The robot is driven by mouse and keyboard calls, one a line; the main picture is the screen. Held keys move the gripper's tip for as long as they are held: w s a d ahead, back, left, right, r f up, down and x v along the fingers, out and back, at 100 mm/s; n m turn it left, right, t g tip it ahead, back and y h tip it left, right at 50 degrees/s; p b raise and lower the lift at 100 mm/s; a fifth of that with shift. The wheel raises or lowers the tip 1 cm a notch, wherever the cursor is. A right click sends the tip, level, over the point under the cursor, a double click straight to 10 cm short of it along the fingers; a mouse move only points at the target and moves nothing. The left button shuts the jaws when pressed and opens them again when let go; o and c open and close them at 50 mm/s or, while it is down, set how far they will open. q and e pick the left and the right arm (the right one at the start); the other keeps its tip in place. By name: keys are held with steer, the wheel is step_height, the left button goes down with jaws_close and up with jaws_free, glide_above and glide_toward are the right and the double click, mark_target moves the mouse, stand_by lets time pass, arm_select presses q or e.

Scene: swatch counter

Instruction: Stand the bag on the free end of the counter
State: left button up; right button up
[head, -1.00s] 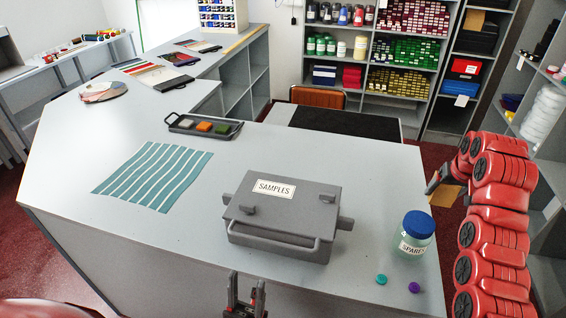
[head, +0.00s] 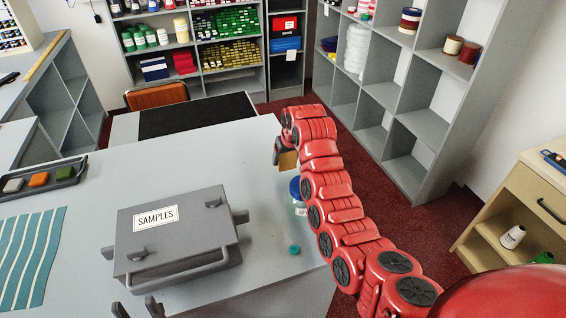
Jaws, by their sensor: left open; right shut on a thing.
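A small tan patch, which looks like part of the bag (head: 288,160), shows at my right gripper (head: 279,155). My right gripper is shut on it, near the counter's right edge. Most of the bag is hidden behind my red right arm, so I cannot tell its shape or whether it touches anything. The grey counter (head: 255,150) has bare surface between the samples case and its right end. My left gripper (head: 137,309) is open and empty at the bottom edge, in front of the samples case; only its fingertips show.
The grey samples case (head: 190,222) stands mid-counter. A blue-lidded jar (head: 295,187) is partly hidden by my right arm, with a teal button (head: 294,249) in front. A tray (head: 68,173) and striped cloth (head: 30,250) lie left. A black mat (head: 195,115) lies behind.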

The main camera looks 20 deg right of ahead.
mark_target(286, 167)
step_height(286, 167, down, 3)
steer(key=shift+f+p, duration=0.15)
steer(key=shift+p, duration=0.65)
steer(key=shift+f, duration=0.3)
steer(key=shift+f, duration=0.1)
steer(key=o, duration=1.4)
steer(key=shift+c, duration=0.2)
